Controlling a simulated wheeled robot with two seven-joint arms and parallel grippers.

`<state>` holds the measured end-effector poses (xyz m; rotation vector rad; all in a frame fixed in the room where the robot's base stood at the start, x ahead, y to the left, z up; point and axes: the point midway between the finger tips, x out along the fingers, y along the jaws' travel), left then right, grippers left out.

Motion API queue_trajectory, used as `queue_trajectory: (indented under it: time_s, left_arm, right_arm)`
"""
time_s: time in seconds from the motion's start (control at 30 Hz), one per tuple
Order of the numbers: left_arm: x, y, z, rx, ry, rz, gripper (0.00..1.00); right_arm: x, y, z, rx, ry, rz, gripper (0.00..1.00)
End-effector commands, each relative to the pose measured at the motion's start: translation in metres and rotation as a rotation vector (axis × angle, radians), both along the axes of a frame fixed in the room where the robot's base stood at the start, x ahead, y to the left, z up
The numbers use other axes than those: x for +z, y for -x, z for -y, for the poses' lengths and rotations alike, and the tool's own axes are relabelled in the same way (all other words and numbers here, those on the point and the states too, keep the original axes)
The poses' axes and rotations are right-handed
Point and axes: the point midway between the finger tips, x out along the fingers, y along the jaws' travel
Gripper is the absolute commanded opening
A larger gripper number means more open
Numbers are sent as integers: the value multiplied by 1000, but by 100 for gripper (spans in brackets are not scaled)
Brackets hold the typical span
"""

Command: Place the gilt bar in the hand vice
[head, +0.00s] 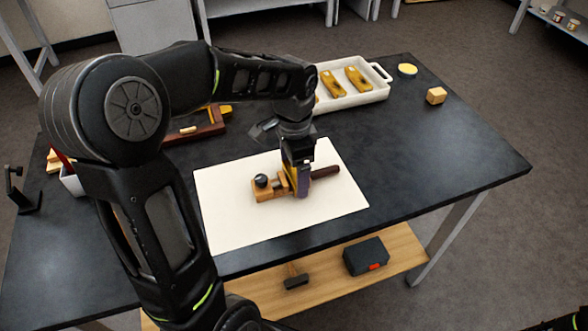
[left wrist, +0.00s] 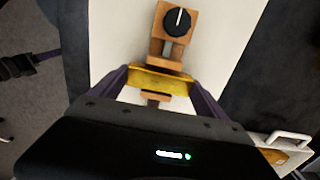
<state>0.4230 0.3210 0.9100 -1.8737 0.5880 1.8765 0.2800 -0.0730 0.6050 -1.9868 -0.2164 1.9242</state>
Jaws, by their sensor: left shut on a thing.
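The hand vice (head: 264,193) is wooden, with a black knob and a dark brown handle (head: 326,172), and lies on a pale sheet. In the left wrist view the vice (left wrist: 166,50) shows its knob at the top. My left gripper (head: 299,190) points down over the vice's middle. It is shut on the gilt bar (left wrist: 160,82), a yellow block lying crosswise over the vice between my fingers. I cannot tell whether the bar sits down between the jaws. My gripper mostly hides the bar in the head view.
The pale sheet (head: 225,215) covers the middle of the dark table (head: 440,150). A white tray (head: 377,96) with gilt pieces stands at the back. A yellow round tin (head: 407,70) and a wooden block (head: 436,95) stand right of it. The table's right side is clear.

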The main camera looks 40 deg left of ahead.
Motion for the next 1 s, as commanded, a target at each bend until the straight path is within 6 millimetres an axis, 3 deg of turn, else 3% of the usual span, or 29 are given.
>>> queue_trajectory:
  time_s: [0.37, 0.4, 0.57, 0.83, 1.0]
  left_arm:
    - [-5, 0, 0, 0, 0, 1, 46]
    - [-4, 0, 0, 0, 0, 1, 87]
    - [-4, 0, 0, 0, 0, 1, 100]
    - [-2, 0, 0, 0, 0, 1, 100]
    - [9, -1, 0, 1, 0, 5, 100]
  right_arm:
    - [-3, 0, 0, 0, 0, 0, 36]
    - [-2, 0, 0, 0, 0, 0, 36]
    - [-2, 0, 0, 0, 0, 0, 36]
    - [-1, 0, 0, 0, 0, 0, 36]
    - [0, 0, 0, 0, 0, 0, 36]
